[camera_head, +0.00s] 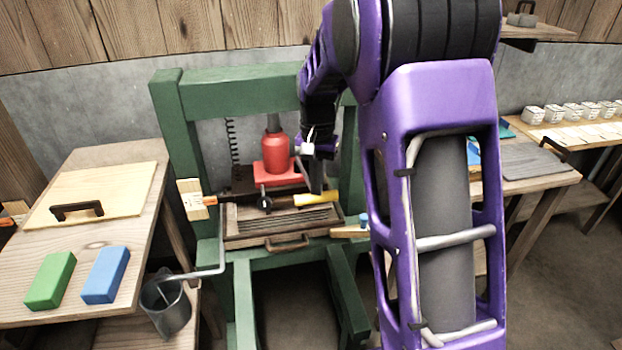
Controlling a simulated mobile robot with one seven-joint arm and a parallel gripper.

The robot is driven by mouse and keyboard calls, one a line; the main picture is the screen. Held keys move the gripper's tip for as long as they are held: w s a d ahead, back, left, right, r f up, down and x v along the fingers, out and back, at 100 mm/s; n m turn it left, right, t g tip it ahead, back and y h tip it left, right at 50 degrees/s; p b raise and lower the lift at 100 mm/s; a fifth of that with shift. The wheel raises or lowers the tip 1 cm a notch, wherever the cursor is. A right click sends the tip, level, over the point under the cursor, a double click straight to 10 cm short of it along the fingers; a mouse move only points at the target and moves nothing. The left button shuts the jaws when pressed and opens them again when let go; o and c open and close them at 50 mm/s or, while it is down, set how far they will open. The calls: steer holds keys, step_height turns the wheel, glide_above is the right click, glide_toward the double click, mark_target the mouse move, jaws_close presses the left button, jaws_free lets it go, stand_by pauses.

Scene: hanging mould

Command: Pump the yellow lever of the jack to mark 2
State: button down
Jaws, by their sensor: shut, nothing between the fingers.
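The red jack (276,152) stands on a red base inside the green press frame (170,120). Its yellow lever (318,200) sticks out to the right, low and roughly level. My gripper (316,188) is at the lever, pointing down, with its dark fingers shut and empty. The fingers look close to the lever, but I cannot tell whether they touch it. A small pale plate (194,198) with an orange pointer is on the left post; its marks are too small to read. My purple arm hides the right side of the press.
A tray with a handle (290,240) sits below the jack. A left bench (115,205) holds a board with a handle, a green block (50,280) and a blue block (106,275). A grey bucket (165,305) stands front left. A right bench (535,182) holds a grey board.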

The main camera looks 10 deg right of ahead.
step_height(320, 180, down, 14)
steer(key=b, duration=0.8)
step_height(320, 180, up, 14)
steer(key=p, duration=1)
steer(key=shift+f, duration=0.2)
steer(key=shift+r, duration=1)
step_height(320, 180, down, 5)
steer(key=b, duration=0.3)
step_height(320, 180, up, 4)
steer(key=shift+r+p, duration=0.1)
steer(key=shift+p, duration=1.15)
steer(key=shift+r, duration=0.4)
